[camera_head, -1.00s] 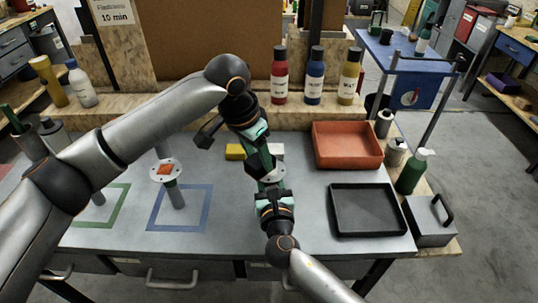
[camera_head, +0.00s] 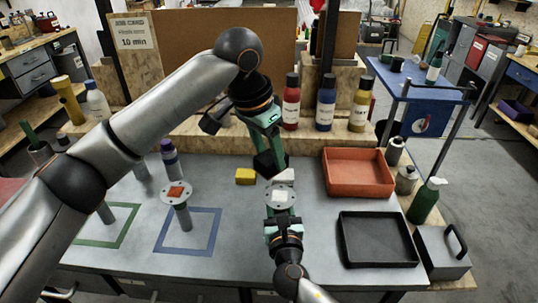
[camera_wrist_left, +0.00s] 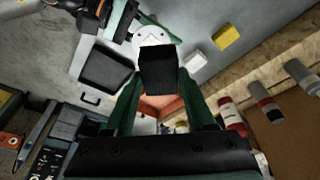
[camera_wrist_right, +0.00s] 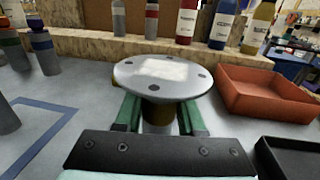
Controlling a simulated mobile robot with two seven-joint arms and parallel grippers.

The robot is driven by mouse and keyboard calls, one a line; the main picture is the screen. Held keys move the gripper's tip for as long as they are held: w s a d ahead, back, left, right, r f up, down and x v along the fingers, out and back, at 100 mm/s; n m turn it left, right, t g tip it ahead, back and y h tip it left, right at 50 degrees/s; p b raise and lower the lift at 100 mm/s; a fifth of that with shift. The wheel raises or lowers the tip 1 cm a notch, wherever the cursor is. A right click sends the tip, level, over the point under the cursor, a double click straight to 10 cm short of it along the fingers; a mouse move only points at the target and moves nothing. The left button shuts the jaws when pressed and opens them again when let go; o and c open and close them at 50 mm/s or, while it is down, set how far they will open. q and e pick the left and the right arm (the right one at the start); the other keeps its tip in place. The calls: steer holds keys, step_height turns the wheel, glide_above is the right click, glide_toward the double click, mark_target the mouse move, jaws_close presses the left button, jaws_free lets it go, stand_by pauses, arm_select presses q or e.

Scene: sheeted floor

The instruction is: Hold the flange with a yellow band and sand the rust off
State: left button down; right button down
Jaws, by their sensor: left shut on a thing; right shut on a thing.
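My right gripper (camera_head: 283,226) is shut on the neck of a grey round flange (camera_head: 281,190), held upright above the table. In the right wrist view the flange (camera_wrist_right: 180,74) has a pale whitish patch on top, and its neck looks yellow-brown (camera_wrist_right: 158,112) between the fingers. My left gripper (camera_head: 268,148) is shut on a black block (camera_head: 268,163), just behind and above the flange; the block (camera_wrist_left: 158,70) partly covers the flange in the left wrist view. A second flange (camera_head: 176,193) with an orange rust patch stands in the blue square (camera_head: 218,228).
A yellow block (camera_head: 246,176) and a white block (camera_head: 285,176) lie behind the held flange. A red tray (camera_head: 358,153) and a black tray (camera_head: 346,240) are at the right. A green square (camera_head: 118,243) is at the left, partly behind my left arm. Several bottles stand around.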

steer(key=shift+c, duration=2.2)
jaws_free()
steer(key=s+d, duration=0.1)
steer(key=s, duration=1.1)
steer(key=shift+d, duration=0.3)
